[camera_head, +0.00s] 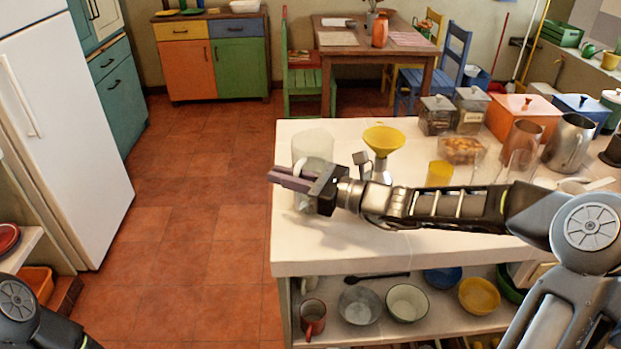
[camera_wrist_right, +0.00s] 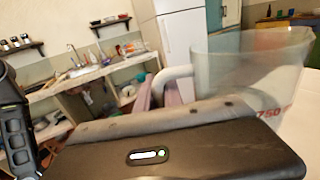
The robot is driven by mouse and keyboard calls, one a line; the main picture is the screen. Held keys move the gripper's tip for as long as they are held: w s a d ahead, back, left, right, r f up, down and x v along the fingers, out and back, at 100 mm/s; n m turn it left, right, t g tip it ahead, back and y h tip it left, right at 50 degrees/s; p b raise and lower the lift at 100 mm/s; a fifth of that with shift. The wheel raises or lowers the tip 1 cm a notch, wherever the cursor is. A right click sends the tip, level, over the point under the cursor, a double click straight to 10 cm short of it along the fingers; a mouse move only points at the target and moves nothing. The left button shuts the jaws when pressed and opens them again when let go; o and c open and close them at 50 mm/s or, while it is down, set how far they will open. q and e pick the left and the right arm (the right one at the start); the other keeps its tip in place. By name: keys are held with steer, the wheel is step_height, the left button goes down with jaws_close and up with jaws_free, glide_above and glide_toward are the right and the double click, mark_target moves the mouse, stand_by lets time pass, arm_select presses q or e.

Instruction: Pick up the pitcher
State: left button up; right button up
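The pitcher is a clear, pale measuring jug (camera_head: 313,143) near the left end of the white counter. In the right wrist view it fills the upper right (camera_wrist_right: 245,75), with a red 750 mark and a whitish handle. My right gripper (camera_head: 291,180) lies across its lower part in the head view, mauve fingers pointing left. In the wrist view the handle drops down toward the fingers (camera_wrist_right: 160,97), which show on both sides of it. The gripper body hides their contact, so I cannot tell whether they grip it. My left gripper is out of view.
A yellow funnel (camera_head: 383,139) stands close to the right of the pitcher. A yellow cup (camera_head: 439,173), a copper mug (camera_head: 523,140) and a metal pitcher (camera_head: 569,142) are farther right. Bowls sit on the shelf below. The counter's front left (camera_head: 330,244) is clear.

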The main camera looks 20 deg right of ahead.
jaws_close()
steer(key=shift+r, duration=0.1)
stand_by(0.9)
steer(key=shift+r, duration=0.2)
step_height(320, 180, up, 10)
steer(key=shift+f+p, duration=0.2)
steer(key=shift+p, duration=0.1)
stand_by(0.8)
stand_by(0.7)
steer(key=shift+c, duration=0.2)
jaws_free()
jaws_close()
stand_by(1.2)
